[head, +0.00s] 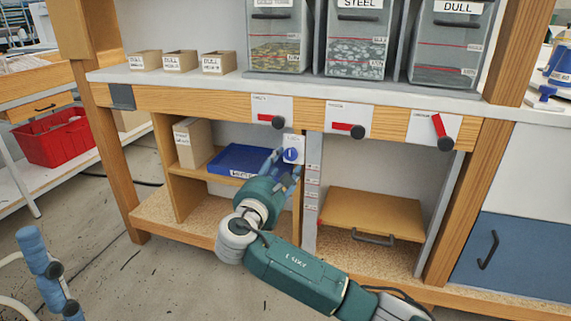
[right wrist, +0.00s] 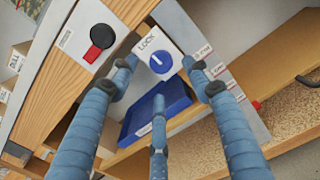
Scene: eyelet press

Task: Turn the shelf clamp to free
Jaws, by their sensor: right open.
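The shelf clamp is a round blue knob (head: 291,155) on a white plate, at the upper right of the left cubby below the worktop. In the right wrist view the knob (right wrist: 161,63) has a white mark, which points toward the word LOCK. My right gripper (head: 284,172) is just in front of the knob. In the right wrist view its fingers (right wrist: 158,78) are spread around the knob with gaps, and nothing is between them. Part of my left gripper (head: 50,275) shows at the lower left, far from the knob; its fingertips are not clear.
A blue tray (head: 238,160) lies on the cubby shelf beside the knob. Red levers with black knobs (head: 278,122) line the worktop's front above. A red crate (head: 60,140) stands at far left.

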